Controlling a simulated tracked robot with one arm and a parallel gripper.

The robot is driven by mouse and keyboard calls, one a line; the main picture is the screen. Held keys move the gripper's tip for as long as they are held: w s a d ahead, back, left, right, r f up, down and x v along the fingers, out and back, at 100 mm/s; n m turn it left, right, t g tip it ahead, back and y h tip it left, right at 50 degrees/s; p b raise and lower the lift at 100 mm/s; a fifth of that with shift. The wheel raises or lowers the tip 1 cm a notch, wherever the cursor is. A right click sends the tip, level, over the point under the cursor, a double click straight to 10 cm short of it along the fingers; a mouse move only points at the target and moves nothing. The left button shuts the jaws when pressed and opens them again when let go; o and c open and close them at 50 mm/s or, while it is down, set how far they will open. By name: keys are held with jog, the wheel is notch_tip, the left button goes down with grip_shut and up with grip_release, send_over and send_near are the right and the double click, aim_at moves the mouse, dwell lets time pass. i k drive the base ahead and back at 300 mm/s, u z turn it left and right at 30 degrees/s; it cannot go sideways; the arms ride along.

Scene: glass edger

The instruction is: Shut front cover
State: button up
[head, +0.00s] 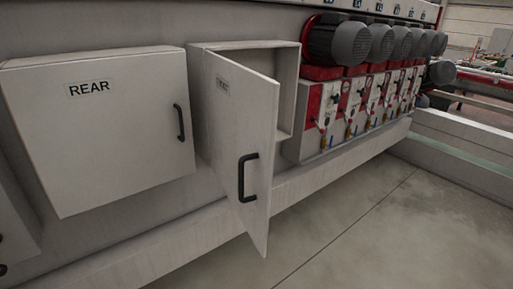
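The front cover (237,132) is a light grey door standing open, swung out from a shallow box (287,85) on the machine's side. Its small label (222,88) is too small to read clearly. A black handle (247,177) sits on the door's face toward its free edge. The inside of the box shows only in part behind the door. My gripper is not in view.
A closed cover marked REAR (100,125) with a black handle is to the left. Red units with several grey motors (350,43) line the machine to the right. A ledge (190,222) runs below the covers. Bare concrete floor (385,225) lies in front.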

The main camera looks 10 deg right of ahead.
aim_at(243, 102)
jog(key=z, duration=0.15)
jog(key=i, duration=0.95)
jog(key=u, duration=0.45)
